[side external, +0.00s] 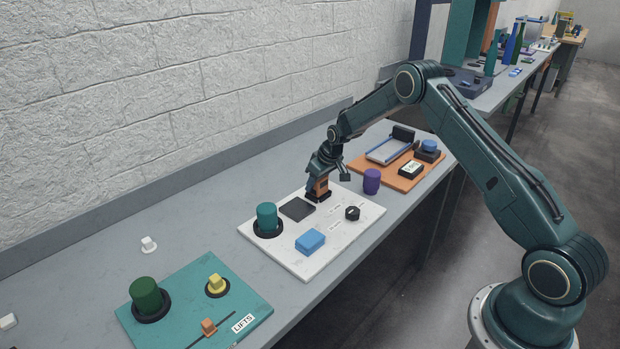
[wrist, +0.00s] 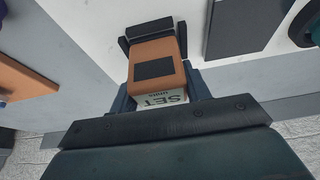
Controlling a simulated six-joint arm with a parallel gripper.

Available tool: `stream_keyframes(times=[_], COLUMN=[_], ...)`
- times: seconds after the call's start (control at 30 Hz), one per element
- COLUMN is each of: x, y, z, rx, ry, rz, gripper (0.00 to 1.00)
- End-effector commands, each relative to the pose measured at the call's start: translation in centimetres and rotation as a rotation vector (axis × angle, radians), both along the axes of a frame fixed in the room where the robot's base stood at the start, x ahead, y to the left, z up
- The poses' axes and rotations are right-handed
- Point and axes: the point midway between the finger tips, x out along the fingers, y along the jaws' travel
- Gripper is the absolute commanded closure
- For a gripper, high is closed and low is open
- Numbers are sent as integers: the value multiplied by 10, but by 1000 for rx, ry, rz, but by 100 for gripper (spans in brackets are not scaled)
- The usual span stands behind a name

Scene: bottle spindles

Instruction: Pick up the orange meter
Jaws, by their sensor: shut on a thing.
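The orange meter (side external: 320,185) is a small upright block at the back of the white board (side external: 340,235). In the wrist view the orange meter (wrist: 157,55) shows a dark square on its face and a pale end marked "SET units". A dark base or holder (wrist: 150,32) lies at its far end. My gripper (side external: 322,176) has come down over the meter from above and is shut on it. In the wrist view my gripper (wrist: 165,88) has a finger on each side of the meter. I cannot tell whether the meter is clear of its base.
On the white board are a teal cylinder (side external: 266,216), a dark flat pad (side external: 297,209), a blue block (side external: 310,241) and a black knob (side external: 352,213). A purple cylinder (side external: 371,181) stands between it and the orange board (side external: 405,180). A teal board (side external: 190,310) lies at front left.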

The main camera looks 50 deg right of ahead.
Motion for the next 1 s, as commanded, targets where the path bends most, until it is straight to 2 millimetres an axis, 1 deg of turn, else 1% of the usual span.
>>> stream_keyframes(times=[0.17,0.37,0.8,1.0], x=[1,1,1,1], y=[0,0,0,0], z=[16,46,140,174], rx=[-1,-1,-1,-1], ry=[-4,-5,-6,-6], rz=[0,0,0,-1], gripper=[79,79,79,79])
